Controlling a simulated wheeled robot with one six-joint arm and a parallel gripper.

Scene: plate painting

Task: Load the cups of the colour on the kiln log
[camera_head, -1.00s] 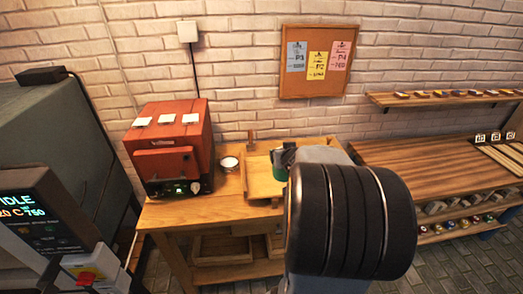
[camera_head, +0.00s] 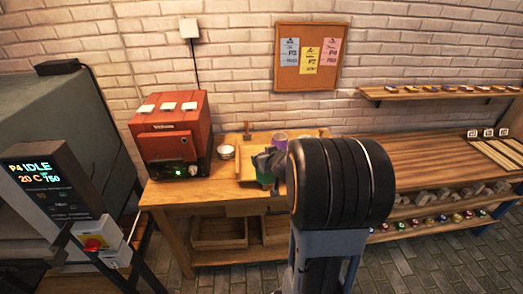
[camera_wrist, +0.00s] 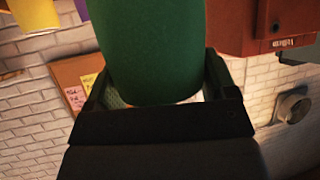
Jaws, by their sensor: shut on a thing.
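My gripper (camera_wrist: 158,92) is shut on a green cup (camera_wrist: 152,45), which fills the top middle of the wrist view between the two fingers. In the head view my gripper (camera_head: 266,160) and the green cup (camera_head: 265,178) are over the wooden table (camera_head: 165,197), partly hidden by my arm. A purple cup (camera_head: 279,142) stands just behind them. A white cup (camera_head: 227,152) stands beside the red box-shaped machine (camera_head: 170,143). A corkboard (camera_head: 306,82) with blue, yellow and pink notes hangs on the wall; their writing is too small to read surely.
A large grey kiln-like unit (camera_head: 55,120) stands at left, its display (camera_head: 52,180) reading "P4 IDLE 20 C 750". A wooden bench (camera_head: 430,160) with shelves stands at right. Below the table is an open wooden bin (camera_head: 218,233).

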